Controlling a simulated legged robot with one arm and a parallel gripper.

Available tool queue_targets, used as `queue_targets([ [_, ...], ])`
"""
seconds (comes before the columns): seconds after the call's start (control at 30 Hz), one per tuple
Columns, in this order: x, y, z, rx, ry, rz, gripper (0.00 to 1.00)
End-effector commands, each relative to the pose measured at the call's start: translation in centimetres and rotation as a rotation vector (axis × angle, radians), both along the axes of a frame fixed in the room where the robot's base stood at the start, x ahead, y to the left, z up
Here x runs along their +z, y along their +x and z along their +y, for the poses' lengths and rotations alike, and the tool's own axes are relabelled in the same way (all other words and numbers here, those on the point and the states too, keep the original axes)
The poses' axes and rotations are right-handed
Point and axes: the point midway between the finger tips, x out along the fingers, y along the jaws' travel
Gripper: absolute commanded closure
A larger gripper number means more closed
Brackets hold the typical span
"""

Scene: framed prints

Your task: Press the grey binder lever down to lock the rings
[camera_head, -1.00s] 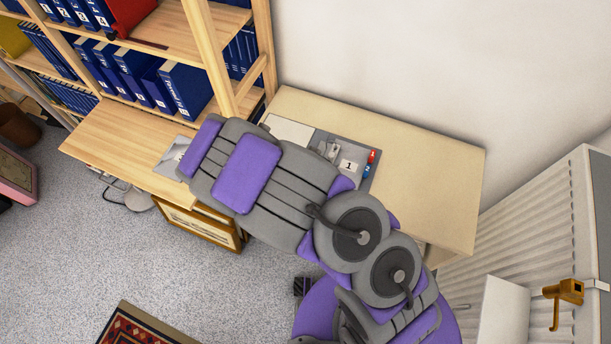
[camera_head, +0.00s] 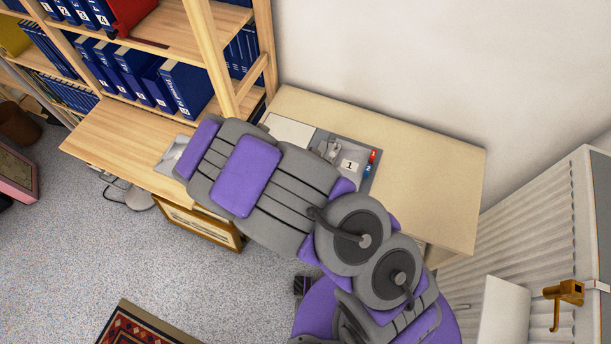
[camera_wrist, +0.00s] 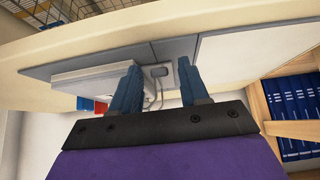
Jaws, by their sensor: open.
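An open grey binder (camera_head: 343,146) lies on the light wooden desk, partly covered by my arm in the head view. Metal ring hardware (camera_head: 328,150) shows at its middle, beside white paper marked "1" (camera_head: 349,165). In the wrist view, the grey binder (camera_wrist: 107,63) lies ahead with a thick paper stack (camera_wrist: 95,82). A small metal plate with wire parts (camera_wrist: 159,72) shows between my fingertips; I cannot tell whether it is the lever or its position. My gripper (camera_wrist: 158,66) is open and empty, its blue fingers apart. The head view hides it behind my arm.
The desk (camera_head: 430,180) is clear right of the binder. A wooden shelf with blue binders (camera_head: 186,90) stands at the left, above a lower wooden surface (camera_head: 115,150). A white wall rises behind. A ribbed white radiator-like unit (camera_head: 545,225) is at the right.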

Motion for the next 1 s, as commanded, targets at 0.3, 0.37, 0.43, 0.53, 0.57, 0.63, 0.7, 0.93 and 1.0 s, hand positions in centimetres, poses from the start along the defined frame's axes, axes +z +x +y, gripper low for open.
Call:
queue_targets([
  [0.3, 5.2, -3.2, 1.5, 0.005, 0.002, -0.002, 0.55],
  [0.37, 6.4, -4.0, 1.7, 0.006, 0.001, 0.000, 0.55],
  [0.43, 7.2, -4.5, 1.8, 0.003, 0.000, 0.002, 0.55],
  [0.53, 7.6, -4.8, 2.0, 0.003, 0.000, 0.003, 0.55],
  [0.57, 7.8, -4.9, 2.1, 0.002, 0.001, 0.004, 0.55],
  [0.63, 8.2, -5.2, 2.2, 0.001, 0.002, 0.004, 0.55],
  [0.7, 8.7, -5.5, 2.3, 0.002, 0.001, 0.004, 0.55],
  [0.93, 10.2, -6.6, 2.7, 0.002, 0.000, 0.002, 0.55],
  [1.0, 10.8, -7.0, 2.8, 0.003, -0.002, 0.003, 0.55],
])
